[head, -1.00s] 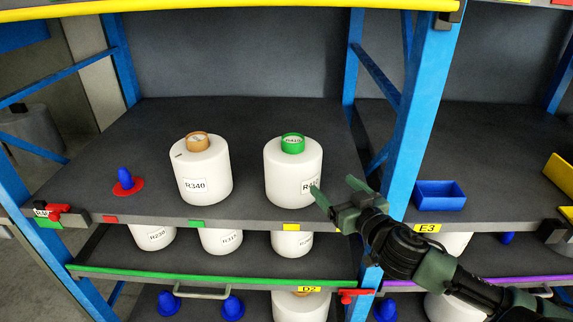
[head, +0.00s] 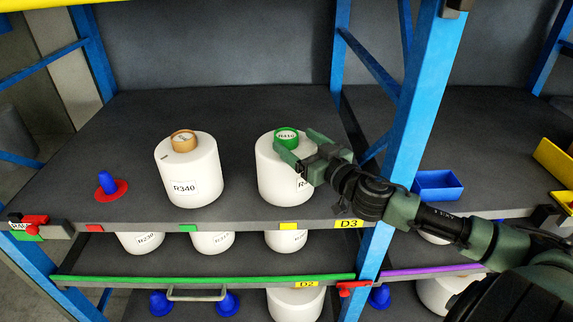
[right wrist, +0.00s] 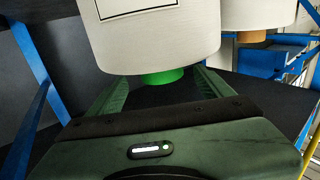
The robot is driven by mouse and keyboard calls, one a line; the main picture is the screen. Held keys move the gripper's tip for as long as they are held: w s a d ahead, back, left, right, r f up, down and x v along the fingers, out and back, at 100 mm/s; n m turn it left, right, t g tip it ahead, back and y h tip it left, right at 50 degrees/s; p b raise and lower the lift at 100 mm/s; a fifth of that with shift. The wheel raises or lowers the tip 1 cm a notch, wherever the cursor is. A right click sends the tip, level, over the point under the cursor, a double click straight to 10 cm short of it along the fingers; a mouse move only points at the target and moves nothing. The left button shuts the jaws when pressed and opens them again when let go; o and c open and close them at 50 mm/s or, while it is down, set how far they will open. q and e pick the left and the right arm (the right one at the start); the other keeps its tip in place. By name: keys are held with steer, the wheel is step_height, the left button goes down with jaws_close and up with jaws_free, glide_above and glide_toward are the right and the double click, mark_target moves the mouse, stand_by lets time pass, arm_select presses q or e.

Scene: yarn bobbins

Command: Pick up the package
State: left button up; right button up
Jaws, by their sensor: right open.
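A white yarn bobbin with a green core (head: 280,183) stands upright on the upper shelf (head: 107,212), its label partly hidden by my right gripper. A second white bobbin with a tan core, labelled R340 (head: 190,170), stands to its left. My right gripper (head: 302,146) is open at the upper right of the green-core bobbin. In the right wrist view, which looks upside down, the green core (right wrist: 158,77) appears between the two spread fingers (right wrist: 160,92); I cannot tell whether they touch it. My left gripper is not in view.
A blue cone on a red disc (head: 108,185) stands at the shelf's left. A blue upright post (head: 412,110) rises right of the bobbins, with a blue bin (head: 437,185) beyond it. More bobbins (head: 212,241) sit on the level below. Shelf space behind the bobbins is clear.

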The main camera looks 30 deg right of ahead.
mark_target(287, 133)
steer(key=w, duration=0.1)
steer(key=w+p, duration=0.1)
steer(key=w, duration=0.1)
steer(key=shift+w+a+r+p, duration=0.1)
steer(key=shift+a+r+p, duration=0.05)
steer(key=shift+r+p, duration=0.15)
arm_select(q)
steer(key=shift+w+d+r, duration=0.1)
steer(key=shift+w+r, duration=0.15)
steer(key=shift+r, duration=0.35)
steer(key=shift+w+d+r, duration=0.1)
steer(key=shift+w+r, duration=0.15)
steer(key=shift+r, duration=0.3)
arm_select(e)
steer(key=shift+w+f, duration=0.25)
steer(key=shift+w, duration=0.35)
jaws_close()
steer(key=shift+r, duration=0.3)
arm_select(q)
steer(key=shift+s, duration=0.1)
arm_select(e)
steer(key=shift+w, duration=0.1)
